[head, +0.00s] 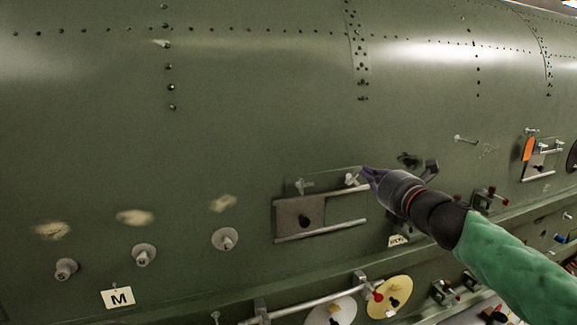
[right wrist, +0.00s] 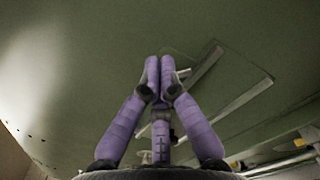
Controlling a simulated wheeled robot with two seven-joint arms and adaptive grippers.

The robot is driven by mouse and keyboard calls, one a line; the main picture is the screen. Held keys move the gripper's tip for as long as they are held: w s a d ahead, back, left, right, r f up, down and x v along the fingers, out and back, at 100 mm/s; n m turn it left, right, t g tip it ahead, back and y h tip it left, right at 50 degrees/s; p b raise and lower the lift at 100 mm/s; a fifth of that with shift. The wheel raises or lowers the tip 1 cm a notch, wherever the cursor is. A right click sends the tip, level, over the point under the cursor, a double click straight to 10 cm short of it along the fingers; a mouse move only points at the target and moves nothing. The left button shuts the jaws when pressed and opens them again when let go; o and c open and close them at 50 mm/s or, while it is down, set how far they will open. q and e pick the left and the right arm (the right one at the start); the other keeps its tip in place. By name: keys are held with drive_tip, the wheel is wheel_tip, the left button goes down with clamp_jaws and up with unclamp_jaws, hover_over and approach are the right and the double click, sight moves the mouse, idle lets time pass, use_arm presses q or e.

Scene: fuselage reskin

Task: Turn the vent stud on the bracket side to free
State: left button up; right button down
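In the head view a grey vent plate (head: 287,217) with a dark hole sits on the green skin between two pale rails. Two small pale winged studs are above it, a left stud (head: 304,186) and a right stud (head: 352,180). My right gripper (head: 367,174) has purple fingers and is right beside the right stud. In the right wrist view its fingertips (right wrist: 159,65) are together, with a pale piece of hardware (right wrist: 183,73) showing just behind and right of them. I cannot tell whether they touch the stud. My left gripper is not in view.
Dark brackets (head: 430,170) stand right of the vent, near my right wrist. A long pale rod (head: 310,301), a yellow disc (head: 390,296) and red-tipped clamps lie below. Round studs (head: 143,254) and an M tag (head: 117,298) are at left.

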drive_tip(key=shift+w+a+f, duration=0.15)
drive_tip(key=shift+w+a, duration=0.1)
drive_tip(key=shift+w, duration=0.35)
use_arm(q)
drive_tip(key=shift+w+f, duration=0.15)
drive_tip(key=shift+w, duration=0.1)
use_arm(e)
drive_tip(key=shift+s, duration=0.15)
drive_tip(key=shift+f, duration=0.1)
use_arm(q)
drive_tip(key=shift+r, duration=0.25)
use_arm(e)
drive_tip(key=shift+a, duration=0.2)
drive_tip(key=shift+s+a+r+p, duration=0.25)
drive_tip(key=shift+a+r+p, duration=0.05)
drive_tip(key=shift+a+p, duration=0.1)
drive_tip(key=shift+d+r+p, duration=0.3)
drive_tip(key=shift+r+p, duration=0.1)
drive_tip(key=shift+r, duration=0.05)
drive_tip(key=shift+s+d, duration=0.25)
drive_tip(key=shift+s, duration=0.1)
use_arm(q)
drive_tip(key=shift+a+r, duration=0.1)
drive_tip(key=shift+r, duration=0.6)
use_arm(e)
drive_tip(key=v, duration=0.5)
drive_tip(key=shift+s+r, duration=0.1)
